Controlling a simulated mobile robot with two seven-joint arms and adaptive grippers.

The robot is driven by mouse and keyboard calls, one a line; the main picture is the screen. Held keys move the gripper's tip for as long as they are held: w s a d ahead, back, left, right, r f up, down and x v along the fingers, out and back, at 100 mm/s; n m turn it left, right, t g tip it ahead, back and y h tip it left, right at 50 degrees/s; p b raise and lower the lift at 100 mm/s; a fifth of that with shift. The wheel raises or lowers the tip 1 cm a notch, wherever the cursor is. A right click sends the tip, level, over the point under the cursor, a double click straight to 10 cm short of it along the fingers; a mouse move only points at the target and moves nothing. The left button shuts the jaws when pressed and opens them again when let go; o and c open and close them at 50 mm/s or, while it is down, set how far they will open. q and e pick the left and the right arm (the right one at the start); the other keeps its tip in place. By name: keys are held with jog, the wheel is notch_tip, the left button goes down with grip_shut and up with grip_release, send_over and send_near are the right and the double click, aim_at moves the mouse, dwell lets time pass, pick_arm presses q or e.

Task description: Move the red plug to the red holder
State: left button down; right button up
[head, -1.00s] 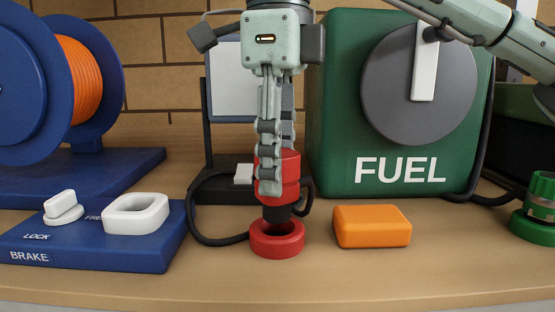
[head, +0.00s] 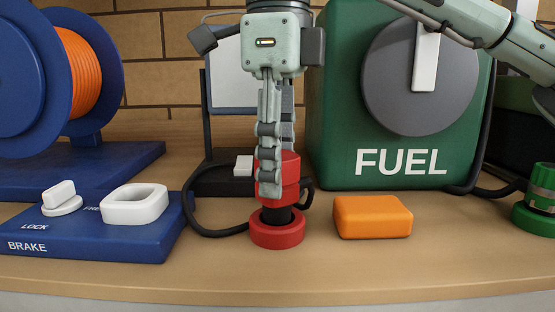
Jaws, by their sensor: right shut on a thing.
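The red plug (head: 291,172) has a red body and a black lower end, and it is upright. My right gripper (head: 270,185) points down and is shut on the red plug, hiding part of its left side. The red holder (head: 277,237) is a short red ring on the table, directly below the plug. The plug's black end is at the ring's opening; how deep it sits inside is hidden by the rim. A black cable runs beside the plug. My left gripper is not in view.
An orange block (head: 372,217) lies right of the holder. The blue brake panel (head: 100,246) is at left, with the blue reel (head: 100,70) behind. The green fuel box (head: 335,120) stands behind right. A green connector (head: 541,190) is at far right. The table front is clear.

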jog(key=shift+f+b, duration=0.4)
jog(key=shift+f, duration=0.3)
jog(key=o, duration=1.2)
jog(key=shift+r, duration=0.1)
